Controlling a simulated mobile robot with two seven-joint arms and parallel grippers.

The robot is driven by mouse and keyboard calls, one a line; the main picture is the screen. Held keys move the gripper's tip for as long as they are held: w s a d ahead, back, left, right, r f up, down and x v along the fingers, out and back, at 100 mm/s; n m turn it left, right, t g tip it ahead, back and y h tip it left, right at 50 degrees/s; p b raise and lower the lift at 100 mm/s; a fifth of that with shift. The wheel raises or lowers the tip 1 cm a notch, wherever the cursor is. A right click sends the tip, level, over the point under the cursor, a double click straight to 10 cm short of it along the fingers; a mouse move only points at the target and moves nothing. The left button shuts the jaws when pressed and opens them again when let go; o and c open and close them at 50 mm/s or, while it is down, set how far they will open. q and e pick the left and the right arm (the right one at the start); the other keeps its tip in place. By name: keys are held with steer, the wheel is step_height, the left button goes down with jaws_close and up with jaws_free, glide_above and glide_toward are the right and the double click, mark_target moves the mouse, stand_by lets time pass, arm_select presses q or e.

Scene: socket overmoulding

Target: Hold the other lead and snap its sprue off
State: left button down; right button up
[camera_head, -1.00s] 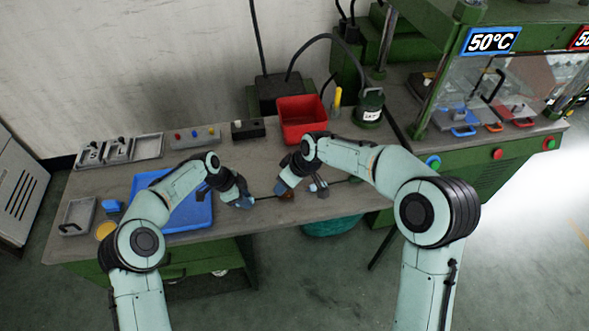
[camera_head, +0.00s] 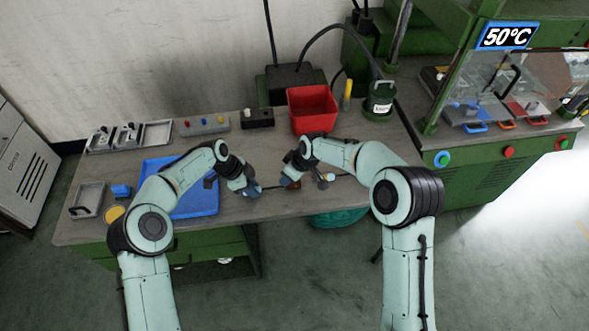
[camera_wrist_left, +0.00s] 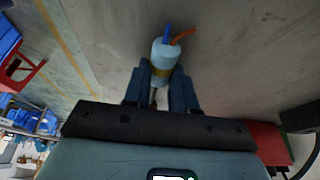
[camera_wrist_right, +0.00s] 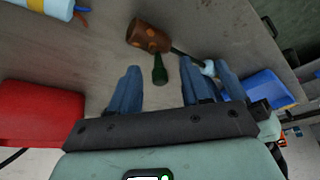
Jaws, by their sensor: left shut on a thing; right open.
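My left gripper (camera_head: 254,190) is shut on a lead. In the left wrist view, a pale blue cylinder (camera_wrist_left: 162,62) with a yellow band and blue and orange ends shows between and beyond the fingers (camera_wrist_left: 160,88). A dark cable runs from the left gripper to a brown moulded piece (camera_wrist_right: 148,35). A dark green stub (camera_wrist_right: 160,70), which looks like the sprue, sticks out of that piece. My right gripper (camera_head: 291,181) is open beside it; its fingers (camera_wrist_right: 160,90) stand either side of the stub and do not visibly touch it.
Another pale cylinder with a yellow band (camera_wrist_right: 45,6) lies at the top left of the right wrist view. A red bin (camera_head: 313,108) stands behind my right gripper. A blue tray (camera_head: 200,202) lies under my left arm. The press (camera_head: 480,165) stands at the right.

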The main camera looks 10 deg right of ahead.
steer(key=shift+w+a+f, duration=0.1)
steer(key=shift+f, duration=0.25)
jaws_close()
steer(key=shift+d+r, duration=0.1)
steer(key=shift+d, duration=0.2)
stand_by(0.6)
steer(key=shift+r, duration=3)
arm_select(q)
steer(key=c, duration=0.8)
jaws_free()
